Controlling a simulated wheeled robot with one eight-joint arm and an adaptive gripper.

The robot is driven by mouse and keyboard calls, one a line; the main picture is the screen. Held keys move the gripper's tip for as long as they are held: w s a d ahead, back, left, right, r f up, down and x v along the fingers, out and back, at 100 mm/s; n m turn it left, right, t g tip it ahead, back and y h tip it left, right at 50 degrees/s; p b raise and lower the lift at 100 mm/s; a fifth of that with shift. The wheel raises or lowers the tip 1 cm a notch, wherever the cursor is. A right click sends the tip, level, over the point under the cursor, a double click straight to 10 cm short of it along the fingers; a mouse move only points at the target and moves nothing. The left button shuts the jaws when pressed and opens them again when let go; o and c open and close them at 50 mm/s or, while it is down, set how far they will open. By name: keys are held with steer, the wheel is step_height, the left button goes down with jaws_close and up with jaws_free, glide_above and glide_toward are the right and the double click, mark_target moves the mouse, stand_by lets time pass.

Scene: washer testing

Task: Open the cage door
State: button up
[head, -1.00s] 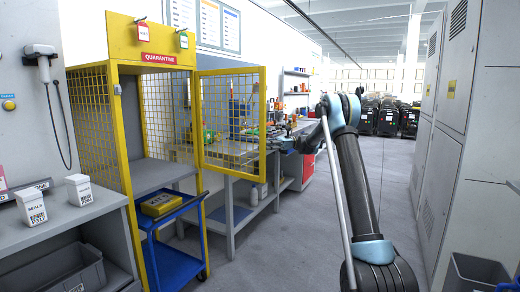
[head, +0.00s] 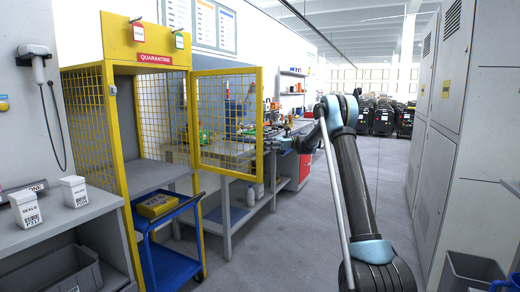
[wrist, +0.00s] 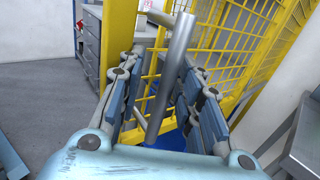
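The yellow-framed mesh cage door (head: 228,172) stands swung out to the right of the yellow cage (head: 120,150), leaving the cage front uncovered. My gripper (head: 272,146) is at the door's free right edge. In the wrist view, the grey bar handle (wrist: 172,78) of the door lies between my gripper's two spread fingers. A gap shows between the left finger and the bar; contact on the right side is hard to tell. In the head view the handle is mostly hidden by the gripper.
A blue cart (head: 170,262) with a yellow box (head: 156,205) stands in the cage's lower part. A workbench (head: 236,212) runs behind the door. Grey cabinets (head: 455,120) line the right side.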

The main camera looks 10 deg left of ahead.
steer(key=v, duration=0.6)
steer(key=shift+w+d, duration=0.2)
steer(key=shift+d, duration=0.1)
